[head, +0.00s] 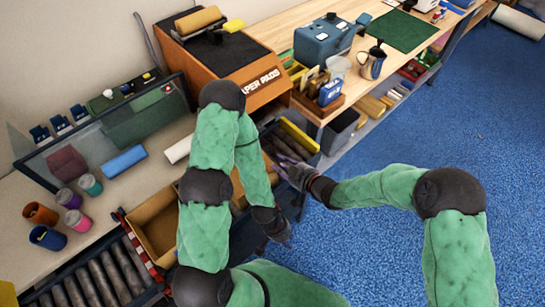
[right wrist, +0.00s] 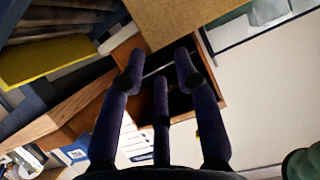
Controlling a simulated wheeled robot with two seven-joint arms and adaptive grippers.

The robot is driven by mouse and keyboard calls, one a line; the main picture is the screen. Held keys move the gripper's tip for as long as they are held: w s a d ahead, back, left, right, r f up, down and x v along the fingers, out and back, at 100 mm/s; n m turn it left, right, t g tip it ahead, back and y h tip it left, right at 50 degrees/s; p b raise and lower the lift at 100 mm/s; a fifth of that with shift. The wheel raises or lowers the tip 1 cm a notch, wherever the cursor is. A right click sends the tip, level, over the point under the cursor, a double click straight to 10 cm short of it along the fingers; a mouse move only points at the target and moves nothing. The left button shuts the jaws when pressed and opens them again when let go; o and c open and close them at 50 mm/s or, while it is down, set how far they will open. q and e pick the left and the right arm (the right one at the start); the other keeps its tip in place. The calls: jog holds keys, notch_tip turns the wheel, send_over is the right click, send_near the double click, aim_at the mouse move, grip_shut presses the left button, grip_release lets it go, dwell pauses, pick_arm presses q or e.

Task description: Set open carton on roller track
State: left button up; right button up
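The open brown carton (head: 156,222) stands at lower centre in the head view, partly hidden behind my left arm. The roller track (head: 100,280) shows its rollers left of the carton and again beyond my arm (head: 285,148). My left gripper (head: 280,232) is to the right of the carton, pointing down; its fingers are too dark to read. My right gripper (head: 292,170) is by the far rollers. In the right wrist view its fingers (right wrist: 160,75) are spread with nothing between them. A brown cardboard-like surface (right wrist: 180,18) lies past the fingertips.
A yellow bar (head: 300,136) lies across the far rollers. A red-and-white striped strip (head: 143,250) runs beside the carton. A wooden paper pads cabinet (head: 262,80) stands behind. Cups (head: 78,220) and a blue roll (head: 123,161) are on the left counter.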

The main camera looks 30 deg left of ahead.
jog(key=s+d+f+m+h, duration=0.1)
jog(key=d+f+m+h, duration=0.3)
jog(key=d, duration=0.4)
jog(key=s+d+f+m+h, duration=0.1)
jog(key=d+f+m, duration=0.4)
jog(key=d, duration=0.4)
jog(key=s+d+f+m+g+h, duration=0.1)
jog(key=s+d+f+m+g, duration=0.1)
jog(key=s+d, duration=0.4)
jog(key=s+d+f+m+g+h, duration=0.2)
jog(key=s+d+f+m, duration=0.3)
jog(key=s, duration=0.4)
notch_tip(320, 180, down, 2)
jog(key=shift+d+f+g+p, duration=0.15)
jog(key=shift+d+g+p, duration=0.15)
jog(key=shift+d, duration=0.55)
